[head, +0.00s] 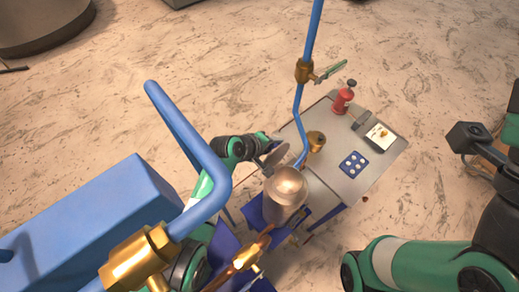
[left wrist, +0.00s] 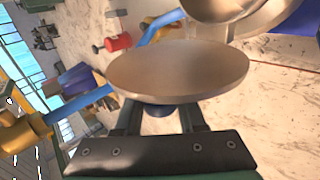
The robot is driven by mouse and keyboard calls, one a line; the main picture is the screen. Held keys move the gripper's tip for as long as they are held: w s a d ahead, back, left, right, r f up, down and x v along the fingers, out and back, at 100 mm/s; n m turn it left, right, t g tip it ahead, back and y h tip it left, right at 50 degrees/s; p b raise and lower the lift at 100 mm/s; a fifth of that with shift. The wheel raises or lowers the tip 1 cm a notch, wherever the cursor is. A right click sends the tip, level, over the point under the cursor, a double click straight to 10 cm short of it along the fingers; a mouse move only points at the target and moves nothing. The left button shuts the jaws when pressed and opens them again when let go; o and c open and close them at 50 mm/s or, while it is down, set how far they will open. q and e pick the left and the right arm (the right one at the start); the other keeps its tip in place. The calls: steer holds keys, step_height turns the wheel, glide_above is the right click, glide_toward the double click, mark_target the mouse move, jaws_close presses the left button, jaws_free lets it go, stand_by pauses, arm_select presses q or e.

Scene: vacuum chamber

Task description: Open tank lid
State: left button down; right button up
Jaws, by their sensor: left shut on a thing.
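The tank lid (left wrist: 180,72) is a round metal disc, large in the left wrist view; it also shows in the head view as a tilted grey disc (head: 273,156). My left gripper (left wrist: 160,112) is shut on the lid's dark blue knob, and the disc is beyond the fingers. The tank (head: 284,205) is a shiny metal cylinder in the middle of the head view. The lid is up and to the left of the tank's round top, apart from it. Part of a shiny metal body, likely the tank (left wrist: 215,8), shows at the top of the left wrist view. My right gripper does not show.
A grey table (head: 335,150) behind the tank carries a red bottle-like object (head: 342,101), a blue plate with pale dots (head: 354,165) and a tablet-like panel (head: 381,137). A blue pipe (head: 299,105) with a brass valve (head: 304,71) rises close to the lid.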

arm_select(q)
steer(key=shift+w+a+f+n+g+h+b, duration=0.25)
steer(key=shift+n+g+h+b, duration=0.2)
steer(key=shift+b, duration=0.7)
steer(key=shift+d, duration=0.1)
steer(key=c, duration=0.5)
jaws_free()
steer(key=shift+s+d, duration=0.1)
